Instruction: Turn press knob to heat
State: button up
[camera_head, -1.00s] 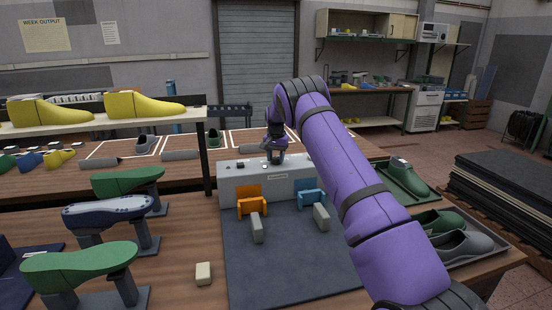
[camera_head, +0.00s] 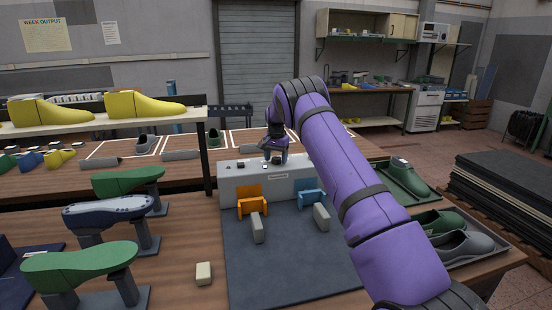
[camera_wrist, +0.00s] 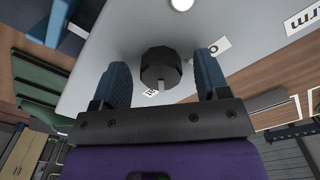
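The press (camera_head: 235,185) is a long grey box at the back of the blue-grey mat, with an orange and a blue fixture at its front. The press knob (camera_wrist: 160,68) is a dark faceted knob on its top, seen in the wrist view. My gripper (camera_wrist: 162,77) is open, with one blue finger on each side of the knob and a visible gap on both sides. In the head view my gripper (camera_head: 274,158) is over the press top, and the knob cannot be made out there. A small printed label lies beside the knob, partly hidden.
A round white button (camera_wrist: 181,4) and more printed labels are on the press top near the knob. Green and blue lasts on stands (camera_head: 80,262) are at left. A tray of shoes (camera_head: 455,240) is at right. The mat (camera_head: 285,260) is mostly clear in front.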

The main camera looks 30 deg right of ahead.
aim_at(276, 158)
jog(key=shift+r, duration=0.1)
notch_tip(276, 158, up, 11)
jog(key=shift+f, duration=0.2)
dwell(0.5)
